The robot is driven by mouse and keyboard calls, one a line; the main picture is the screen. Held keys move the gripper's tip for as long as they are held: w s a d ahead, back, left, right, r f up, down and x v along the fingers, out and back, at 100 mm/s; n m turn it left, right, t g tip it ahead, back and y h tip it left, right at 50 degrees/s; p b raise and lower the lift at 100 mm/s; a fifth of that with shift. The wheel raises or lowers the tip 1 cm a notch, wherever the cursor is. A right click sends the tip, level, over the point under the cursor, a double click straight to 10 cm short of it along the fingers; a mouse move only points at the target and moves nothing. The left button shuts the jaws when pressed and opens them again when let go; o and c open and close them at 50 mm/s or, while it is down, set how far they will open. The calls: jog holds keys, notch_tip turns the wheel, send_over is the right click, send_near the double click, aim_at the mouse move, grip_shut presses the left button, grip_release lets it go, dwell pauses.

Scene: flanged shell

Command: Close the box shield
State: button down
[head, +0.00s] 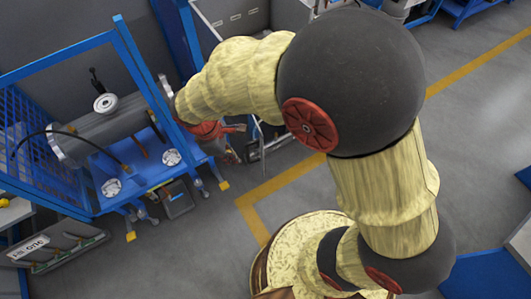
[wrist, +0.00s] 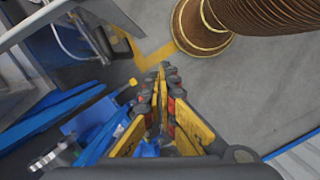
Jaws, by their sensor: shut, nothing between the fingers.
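No part is clearly recognisable as the box shield. A blue frame (head: 130,60) with mesh sides stands at the left in the head view around a grey flanged shell (head: 112,122). A grey box (head: 232,14) with a pale curved edge stands behind my arm. In the wrist view a pale curved bar (wrist: 42,22) crosses the upper left; I cannot tell whether it belongs to the shield. My gripper (wrist: 163,72) is shut and empty, its fingers together over the grey floor. In the head view it is beside the blue frame, partly hidden by my arm. I see no clear contact.
A yellow floor line (head: 283,178) runs past the frame, with open grey floor to its right. A grey case (head: 62,248) lies at the lower left. Blue equipment (head: 490,274) stands at the lower right. Blue beams (wrist: 50,115) lie close left of my gripper.

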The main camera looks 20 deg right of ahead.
jog(key=w+d+f+n, duration=0.3)
jog(key=d+f+n, duration=0.1)
jog(key=d+f, duration=0.3)
jog(key=shift+w+f+t, duration=0.15)
jog(key=shift+f+t, duration=0.15)
jog(key=shift+f, duration=0.8)
jog(key=shift+d, duration=0.1)
